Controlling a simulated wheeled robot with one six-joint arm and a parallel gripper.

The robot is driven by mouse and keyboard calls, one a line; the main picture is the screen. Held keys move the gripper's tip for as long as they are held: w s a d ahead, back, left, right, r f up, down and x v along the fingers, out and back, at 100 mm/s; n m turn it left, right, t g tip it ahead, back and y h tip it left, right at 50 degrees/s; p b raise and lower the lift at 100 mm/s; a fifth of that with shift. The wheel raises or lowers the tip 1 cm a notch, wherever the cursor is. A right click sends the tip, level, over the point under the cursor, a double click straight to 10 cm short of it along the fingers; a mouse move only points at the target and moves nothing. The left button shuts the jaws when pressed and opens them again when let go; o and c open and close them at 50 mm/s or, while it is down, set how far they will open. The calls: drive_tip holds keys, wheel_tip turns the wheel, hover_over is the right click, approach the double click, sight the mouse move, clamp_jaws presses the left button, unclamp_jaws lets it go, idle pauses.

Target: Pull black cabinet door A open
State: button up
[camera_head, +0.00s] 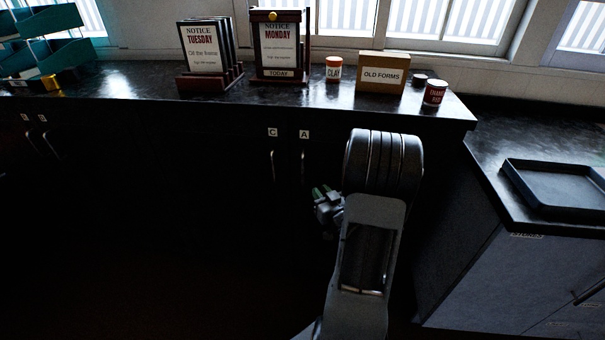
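The black cabinet door A (320,165) is in the dark cabinet front below the counter, marked by a small white label "A" (304,134). Its upright metal handle (303,167) is just below the label. The door looks closed, though the front is very dark. My gripper (322,198) is to the right of and below the handle, apart from it in the picture, with green on its fingers. My arm hides part of the front to the right. The gripper is small and dim, so its opening cannot be told.
Door C's handle (272,167) is close to the left of door A's. On the counter (140,100) stand notice frames, a clay jar (334,69) and an "old forms" box (383,74). A lower grey cabinet (470,270) with a black tray (555,188) stands at the right.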

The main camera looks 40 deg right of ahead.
sight(303, 170)
drive_tip(key=w, duration=0.4)
drive_tip(key=w+d, duration=0.1)
drive_tip(key=w, duration=0.3)
drive_tip(key=w+d, duration=0.1)
drive_tip(key=w, duration=0.4)
drive_tip(key=shift+w+d+p, duration=0.1)
drive_tip(key=shift+d+p, duration=0.05)
drive_tip(key=shift+p, duration=0.2)
drive_tip(key=shift+c, duration=0.4)
clamp_jaws()
